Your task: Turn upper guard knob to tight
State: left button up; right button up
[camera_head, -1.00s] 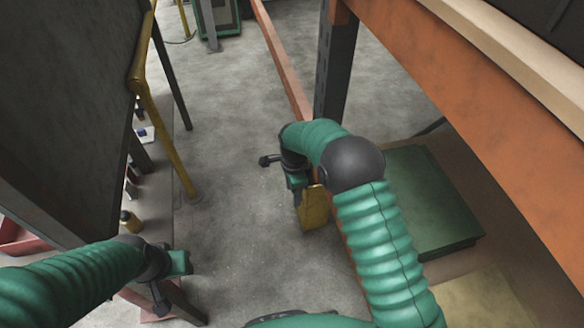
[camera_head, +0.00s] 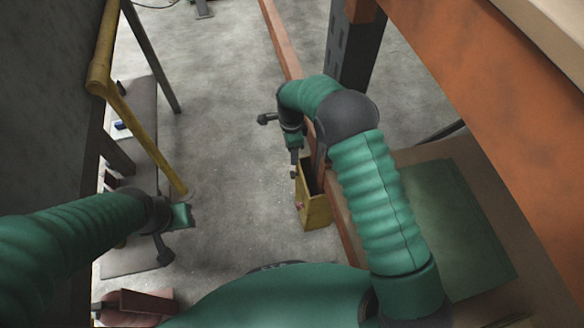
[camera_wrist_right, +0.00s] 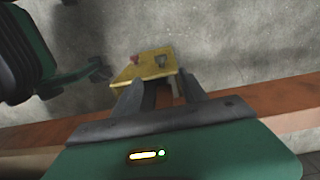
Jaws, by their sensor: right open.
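A yellow box (camera_head: 318,208) is fixed beside the orange rail, below and just right of my right gripper (camera_head: 294,172). In the right wrist view the yellow box (camera_wrist_right: 150,68) shows a small red knob (camera_wrist_right: 135,60) and a dark spot beside it. I cannot tell whether this is the upper guard knob, or its setting. In that view my right gripper (camera_wrist_right: 162,88) has its two fingers apart with the box beyond and between them; nothing is held. My left gripper (camera_head: 181,216) hangs at the left over the floor; its fingers are too unclear to read.
A large orange beam (camera_head: 490,100) crosses the right. A yellow tube frame (camera_head: 135,115) and dark panel (camera_head: 50,80) stand left. Grey floor (camera_head: 225,110) between is clear.

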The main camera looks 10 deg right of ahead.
aim_at(292, 173)
notch_tip(292, 173, down, 14)
jog(key=b, duration=0.5)
jog(key=shift+s+f, duration=0.1)
jog(key=shift+s, duration=0.05)
grip_shut()
